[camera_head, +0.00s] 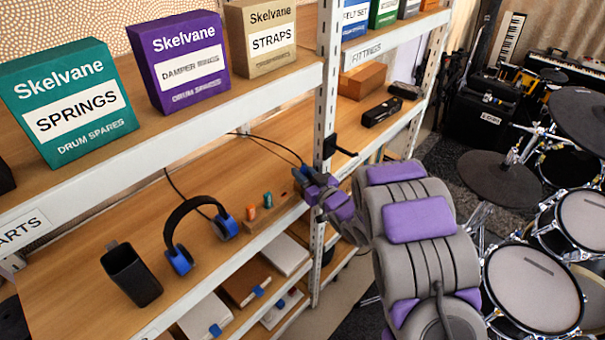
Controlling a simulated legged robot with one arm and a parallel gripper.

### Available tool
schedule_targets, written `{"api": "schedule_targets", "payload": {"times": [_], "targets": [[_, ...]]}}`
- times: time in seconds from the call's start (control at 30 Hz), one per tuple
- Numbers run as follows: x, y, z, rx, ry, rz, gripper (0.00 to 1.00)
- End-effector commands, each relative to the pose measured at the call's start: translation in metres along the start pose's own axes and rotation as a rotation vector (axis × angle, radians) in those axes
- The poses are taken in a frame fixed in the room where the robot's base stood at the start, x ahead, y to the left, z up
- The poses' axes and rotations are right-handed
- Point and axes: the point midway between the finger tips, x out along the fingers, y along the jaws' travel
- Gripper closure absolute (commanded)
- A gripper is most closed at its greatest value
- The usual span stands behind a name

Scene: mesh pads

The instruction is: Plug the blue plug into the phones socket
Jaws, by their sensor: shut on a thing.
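My gripper (304,181), at the end of my grey and purple arm, is shut over the middle shelf beside the white upright. A small blue piece, apparently the blue plug (298,173), shows at its fingertips; most of it is hidden. A thin black cable runs to the fingertips from the back of the shelf. A wooden block (272,218) lies just left of and below my gripper. An orange plug (250,212) and a teal plug (268,199) stand upright at it. No socket label is readable, so I cannot tell which socket is phones.
Black and blue headphones (184,230) and an empty black cup (131,276) stand left on the shelf. The perforated upright (324,130) is close to my gripper. Boxes (68,102) line the shelf above. Drums (530,285) stand at right.

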Motion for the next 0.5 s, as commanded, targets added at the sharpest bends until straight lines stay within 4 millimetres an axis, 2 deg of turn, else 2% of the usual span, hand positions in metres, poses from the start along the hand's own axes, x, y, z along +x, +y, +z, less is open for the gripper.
{"api": "schedule_targets", "payload": {"times": [0.03, 0.2, 0.5], "targets": [[-0.0001, 0.0, 0.0001, 0.0, 0.0, 0.0, 0.84], [-0.0001, 0.0, 0.0002, 0.0, 0.0, 0.0, 1.0], [-0.0001, -0.0001, -0.0008, 0.0, 0.0, 0.0, 1.0]]}}
